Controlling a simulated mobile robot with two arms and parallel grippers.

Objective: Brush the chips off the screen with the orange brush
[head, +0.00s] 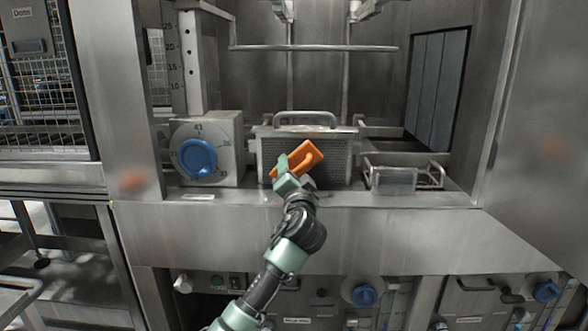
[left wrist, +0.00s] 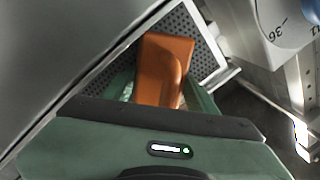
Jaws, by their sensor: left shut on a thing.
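The orange brush (head: 306,153) is in my left gripper (head: 288,177), which is shut on it. The screen (head: 337,155) is a perforated metal panel below a grey bar handle. The brush and gripper are in front of it and hide part of it. In the left wrist view, the brush (left wrist: 165,62) lies between the green fingers of my left gripper (left wrist: 160,92), with the perforated screen (left wrist: 207,57) behind it. I cannot tell whether the brush touches the screen. I cannot make out any chips. My right gripper is not in view.
A box with a blue dial (head: 197,158) stands left of the screen. A clear container in a wire holder (head: 392,180) stands to the right. A horizontal metal bar (head: 315,48) crosses above. A steel ledge front (head: 400,232) runs below, with blue knobs (head: 364,296) underneath.

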